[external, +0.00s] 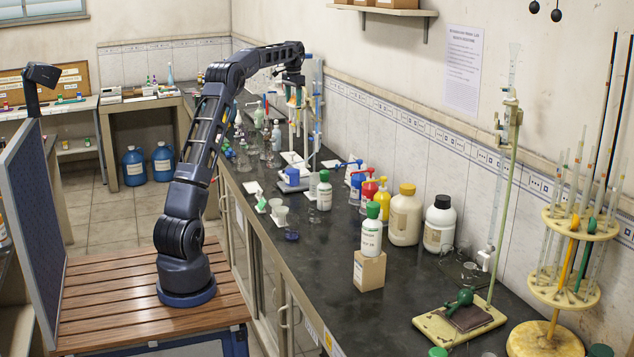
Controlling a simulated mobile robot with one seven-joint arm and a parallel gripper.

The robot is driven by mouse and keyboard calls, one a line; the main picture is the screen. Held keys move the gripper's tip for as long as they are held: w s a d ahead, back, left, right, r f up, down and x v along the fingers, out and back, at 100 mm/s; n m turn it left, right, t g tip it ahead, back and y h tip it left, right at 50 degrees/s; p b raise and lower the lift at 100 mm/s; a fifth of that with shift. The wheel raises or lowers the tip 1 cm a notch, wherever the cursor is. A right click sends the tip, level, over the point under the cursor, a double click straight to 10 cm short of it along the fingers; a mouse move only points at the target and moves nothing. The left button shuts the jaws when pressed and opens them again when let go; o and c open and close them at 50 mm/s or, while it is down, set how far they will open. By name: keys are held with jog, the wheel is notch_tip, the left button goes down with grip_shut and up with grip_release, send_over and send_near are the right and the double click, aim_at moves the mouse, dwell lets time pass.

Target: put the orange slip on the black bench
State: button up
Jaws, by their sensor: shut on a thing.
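The black bench (330,262) runs from the front right to the back along the tiled wall. My arm reaches over its far part. My gripper (293,80) points down high above the bench, in front of the burette stands. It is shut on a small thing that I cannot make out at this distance. I cannot pick out the orange slip for certain anywhere in the external view.
Nearer are a green-capped bottle on a cardboard box (369,271), large jars (405,218) and a pipette rack (565,285). The bench's front middle is clear.

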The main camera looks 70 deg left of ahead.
jog(key=s+a+f+m, duration=0.1)
jog(key=s+a+f, duration=0.3)
jog(key=a, duration=0.5)
jog(key=s+a+f, duration=0.2)
jog(key=a+f, duration=0.5)
jog(key=a, duration=0.3)
jog(key=m, duration=0.2)
send_over(246, 178)
notch_tip(246, 178, down, 25)
jog(key=shift+d+f, duration=0.15)
jog(key=shift+f, duration=1.5)
jog(key=shift+d+f, duration=0.15)
jog(key=shift+f, duration=1.5)
jog(key=shift+f, duration=0.15)
jog(key=o, duration=0.7)
jog(key=shift+o, duration=1.3)
